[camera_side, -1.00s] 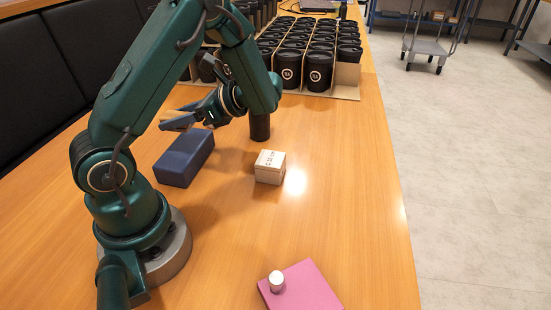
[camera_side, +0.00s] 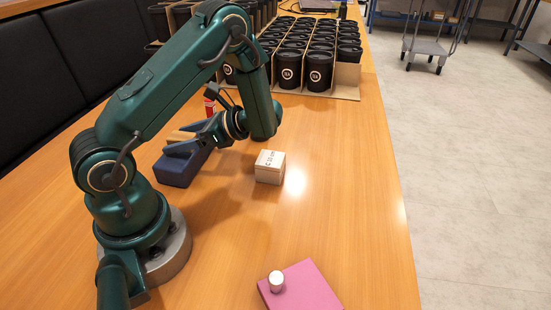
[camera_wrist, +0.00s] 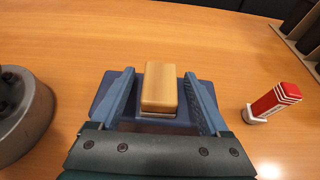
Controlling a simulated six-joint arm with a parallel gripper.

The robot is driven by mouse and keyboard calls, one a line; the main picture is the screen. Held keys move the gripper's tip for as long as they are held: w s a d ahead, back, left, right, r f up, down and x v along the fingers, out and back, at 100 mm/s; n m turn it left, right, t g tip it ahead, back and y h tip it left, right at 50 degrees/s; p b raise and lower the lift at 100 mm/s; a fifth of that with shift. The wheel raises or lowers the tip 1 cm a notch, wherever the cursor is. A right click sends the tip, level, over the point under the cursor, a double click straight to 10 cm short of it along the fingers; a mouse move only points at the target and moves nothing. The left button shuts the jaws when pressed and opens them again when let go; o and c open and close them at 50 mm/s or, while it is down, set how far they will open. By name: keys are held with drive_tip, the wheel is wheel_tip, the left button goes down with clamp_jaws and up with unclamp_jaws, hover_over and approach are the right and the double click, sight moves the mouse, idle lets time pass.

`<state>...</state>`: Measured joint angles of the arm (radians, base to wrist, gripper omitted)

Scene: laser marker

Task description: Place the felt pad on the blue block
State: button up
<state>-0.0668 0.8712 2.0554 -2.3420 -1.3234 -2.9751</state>
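The felt pad, a tan wooden-looking block with a pale layer underneath, sits over the blue block (camera_wrist: 99,107) in the wrist view (camera_wrist: 161,85). In the side view the pad (camera_side: 181,136) shows just above the blue block (camera_side: 172,172), partly hidden by my fingers. My gripper (camera_wrist: 161,76) has a blue finger on each side of the pad, with a narrow gap visible on both sides. It looks open around the pad. The pad appears to rest on the blue block, though their contact is mostly hidden.
A red and white object (camera_wrist: 275,101) stands right of the blue block in the wrist view. A pale box (camera_side: 270,167) with print lies right of it in the side view. A pink plate (camera_side: 305,288) with a metal cylinder (camera_side: 276,281) is at the front. Black cups (camera_side: 319,71) fill the back.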

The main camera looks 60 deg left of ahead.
drive_tip(key=shift+r, duration=0.15)
drive_tip(key=shift+w+d+r, duration=0.15)
drive_tip(key=shift+w+d, duration=0.05)
drive_tip(key=shift+w, duration=0.05)
drive_tip(key=v, duration=1.1)
drive_tip(key=shift+d, duration=0.2)
